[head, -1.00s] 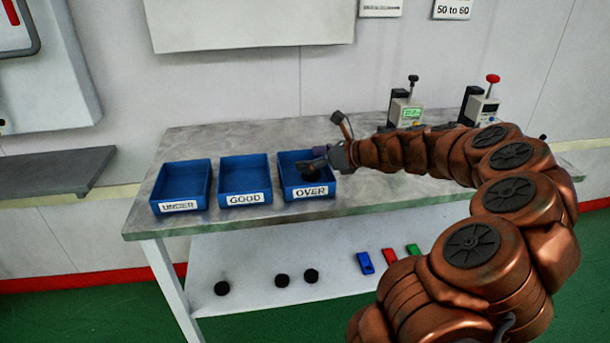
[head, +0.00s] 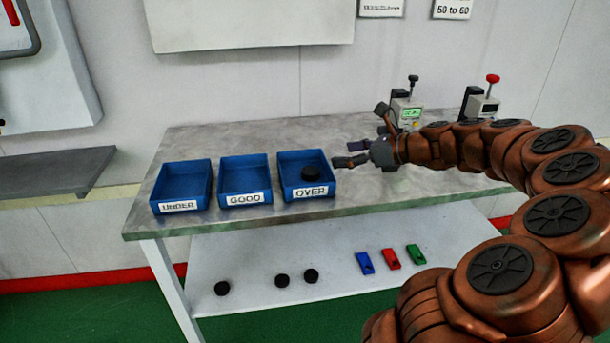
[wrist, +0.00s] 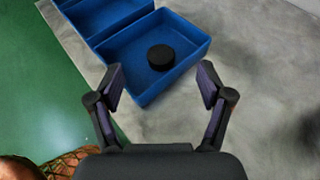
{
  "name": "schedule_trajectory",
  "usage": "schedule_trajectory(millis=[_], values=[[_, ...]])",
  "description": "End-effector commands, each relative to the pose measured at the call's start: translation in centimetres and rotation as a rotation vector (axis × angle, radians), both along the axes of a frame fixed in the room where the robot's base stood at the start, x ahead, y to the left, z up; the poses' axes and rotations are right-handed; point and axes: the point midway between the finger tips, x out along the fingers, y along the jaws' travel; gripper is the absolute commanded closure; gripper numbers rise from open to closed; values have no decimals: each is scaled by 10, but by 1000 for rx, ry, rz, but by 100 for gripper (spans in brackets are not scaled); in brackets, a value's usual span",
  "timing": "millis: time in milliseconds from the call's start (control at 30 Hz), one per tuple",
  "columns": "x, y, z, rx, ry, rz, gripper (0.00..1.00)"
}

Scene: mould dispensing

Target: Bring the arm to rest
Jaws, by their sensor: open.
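My gripper (head: 352,154) is open and empty, above the table just right of the OVER tray (head: 321,189). In the wrist view my gripper (wrist: 160,88) shows its two fingers spread apart, with the OVER tray (wrist: 191,48) ahead of them. A black puck (head: 310,173) lies in the OVER tray, apart from the fingers; it also shows in the wrist view (wrist: 160,57). My arm reaches in from the right, over the right part of the table.
The GOOD tray (head: 244,186) and UNDER tray (head: 181,192) stand to the left and look empty. Two gauges (head: 409,112) (head: 483,108) stand at the table's back right. The lower shelf (head: 330,285) holds several black pucks and blue, red and green pieces.

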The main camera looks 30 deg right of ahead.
Motion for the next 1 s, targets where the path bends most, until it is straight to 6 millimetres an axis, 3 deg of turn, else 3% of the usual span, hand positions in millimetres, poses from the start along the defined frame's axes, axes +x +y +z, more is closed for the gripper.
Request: schedule_trajectory(millis=[200, 700, 767, 867, 1000], values=[[-11, -5, 5, 0, 1, 1, 21], [-11, -1, 5, -8, 2, 13, 21], [-9, 9, 5, -30, 3, 43, 21], [-5, 45, 3, -112, 5, 151, 21], [-9, 126, -5, -305, -5, 411, 21]])
